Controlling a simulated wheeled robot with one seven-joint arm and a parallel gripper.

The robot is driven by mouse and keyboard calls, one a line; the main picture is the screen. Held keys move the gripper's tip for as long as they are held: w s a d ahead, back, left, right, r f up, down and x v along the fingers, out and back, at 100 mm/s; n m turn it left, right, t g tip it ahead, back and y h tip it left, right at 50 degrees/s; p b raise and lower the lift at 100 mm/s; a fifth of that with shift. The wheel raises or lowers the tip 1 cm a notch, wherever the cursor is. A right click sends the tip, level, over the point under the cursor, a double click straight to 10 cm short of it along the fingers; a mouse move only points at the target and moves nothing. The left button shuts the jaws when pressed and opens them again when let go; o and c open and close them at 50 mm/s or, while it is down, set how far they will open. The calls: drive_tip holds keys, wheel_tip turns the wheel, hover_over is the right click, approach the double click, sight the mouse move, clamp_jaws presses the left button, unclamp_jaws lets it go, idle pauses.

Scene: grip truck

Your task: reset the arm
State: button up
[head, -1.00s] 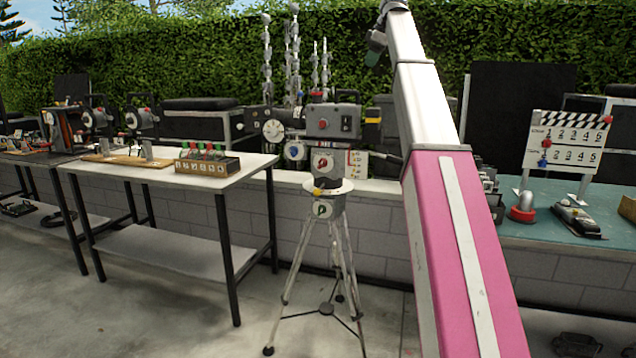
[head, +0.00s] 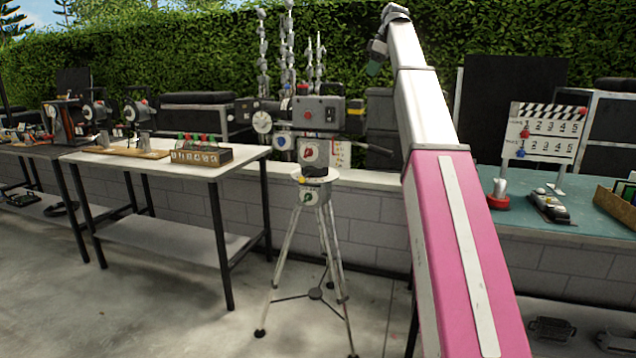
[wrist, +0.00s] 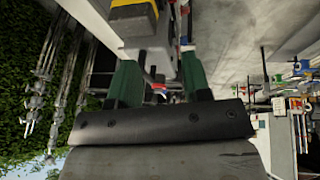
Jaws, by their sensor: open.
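My arm, with its pink lower link and white upper link, rises in front of me right of centre in the head view. My gripper (head: 375,61) hangs small at the top of it, before the hedge, apart from anything. In the wrist view my gripper (wrist: 160,66) shows two green fingers spread apart with nothing held between them. The wrist picture is tilted; a grey device with a yellow part (wrist: 134,12) shows beyond the fingertips.
A film camera (head: 316,112) on a tripod stands just left of my arm. A white-topped table (head: 215,172) with a bottle crate (head: 201,155) is further left. A teal counter (head: 590,205) with a clapperboard (head: 542,136) is at right. The floor at front left is clear.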

drive_tip(key=s+f+m+h, duration=0.1)
drive_tip(key=s+f+m, duration=0.15)
drive_tip(key=f, duration=1.15)
drive_tip(key=s+f+m+g, duration=0.1)
drive_tip(key=s+f+m, duration=0.15)
drive_tip(key=f, duration=1.15)
drive_tip(key=s+f+m+h, duration=0.1)
drive_tip(key=s+f+m, duration=0.15)
drive_tip(key=f, duration=1.25)
drive_tip(key=s+f+m+g+h, duration=0.1)
drive_tip(key=s+f+m, duration=0.5)
drive_tip(key=s+f, duration=2.1)
wheel_tip(320, 180, down, 4)
drive_tip(key=shift+s+a+f+g+h, duration=0.1)
drive_tip(key=shift+s+a+g+h, duration=0.25)
drive_tip(key=shift+g, duration=0.25)
drive_tip(key=shift+m, duration=0.25)
drive_tip(key=shift+c, duration=0.3)
